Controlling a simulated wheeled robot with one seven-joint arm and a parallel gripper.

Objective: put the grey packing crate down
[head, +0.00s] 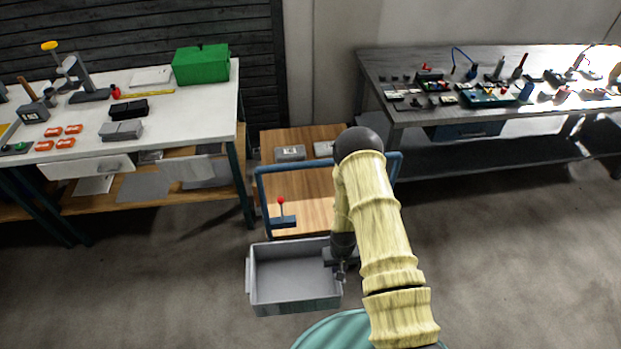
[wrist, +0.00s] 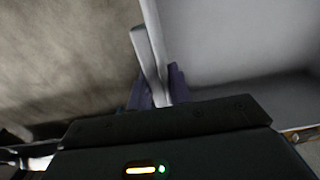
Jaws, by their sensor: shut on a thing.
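The grey packing crate (head: 270,297) is an open, shallow box that looks empty, in the lower middle of the head view. My gripper (head: 340,274) is at the crate's right side, shut on its edge. In the wrist view, the fingers (wrist: 158,88) close around a light grey strip of the crate (wrist: 230,50), with the crate's inside to the right. The crate looks about level. I cannot tell whether its underside touches the floor. My arm hides part of its right side.
A white workbench (head: 180,118) is at left, a dark workbench (head: 430,116) with tools at right. Grey floor (head: 150,280) is clear left of the crate.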

